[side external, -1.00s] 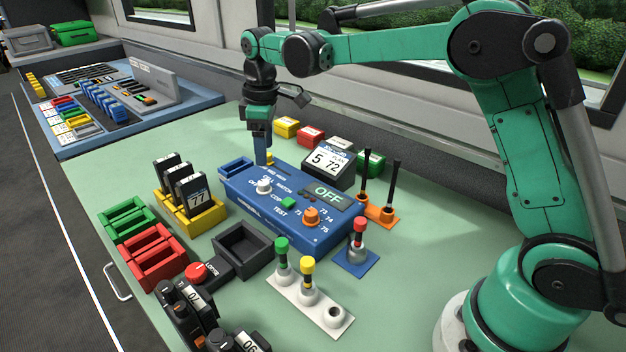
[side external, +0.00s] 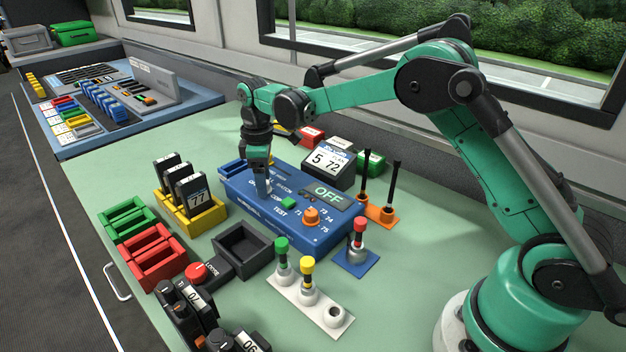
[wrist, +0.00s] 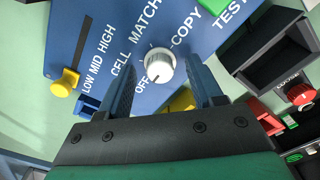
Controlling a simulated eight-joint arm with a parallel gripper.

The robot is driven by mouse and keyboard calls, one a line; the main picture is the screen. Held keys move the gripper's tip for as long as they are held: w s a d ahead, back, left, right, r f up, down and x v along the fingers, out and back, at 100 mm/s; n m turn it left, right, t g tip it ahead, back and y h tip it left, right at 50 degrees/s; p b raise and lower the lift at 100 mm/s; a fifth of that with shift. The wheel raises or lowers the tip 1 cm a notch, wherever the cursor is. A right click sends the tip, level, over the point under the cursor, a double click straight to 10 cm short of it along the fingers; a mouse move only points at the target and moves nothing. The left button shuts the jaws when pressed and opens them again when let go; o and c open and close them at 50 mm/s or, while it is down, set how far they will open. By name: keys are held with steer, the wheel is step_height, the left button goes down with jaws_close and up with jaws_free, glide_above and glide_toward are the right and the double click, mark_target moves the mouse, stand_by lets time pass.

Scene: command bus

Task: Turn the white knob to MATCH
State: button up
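The white knob (wrist: 159,67) sits on the blue panel (wrist: 75,25), with the labels OFF, CELL, MATCH and COPY around it. Its dark pointer mark is on the side facing the OFF label in the wrist view. My gripper (wrist: 160,85) is open, with one finger on each side of the knob and gaps between fingers and knob. In the side view my gripper (side external: 264,195) is over the blue panel (side external: 300,232) and hides most of the knob. The panel's display (side external: 328,194) reads OFF.
A green button (side external: 288,203) and an orange knob (side external: 311,215) are on the same panel. A yellow slider (wrist: 65,82) is at its LOW MID HIGH scale. A black tray (side external: 243,248) and a yellow rack (side external: 190,213) stand beside the panel.

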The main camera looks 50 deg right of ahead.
jaws_close()
steer(key=shift+m, duration=0.4)
steer(key=m, duration=0.4)
steer(key=shift+m, duration=0.4)
steer(key=m, duration=0.6)
steer(key=shift+m, duration=0.3)
steer(key=m, duration=1.1)
steer(key=shift+m, duration=0.3)
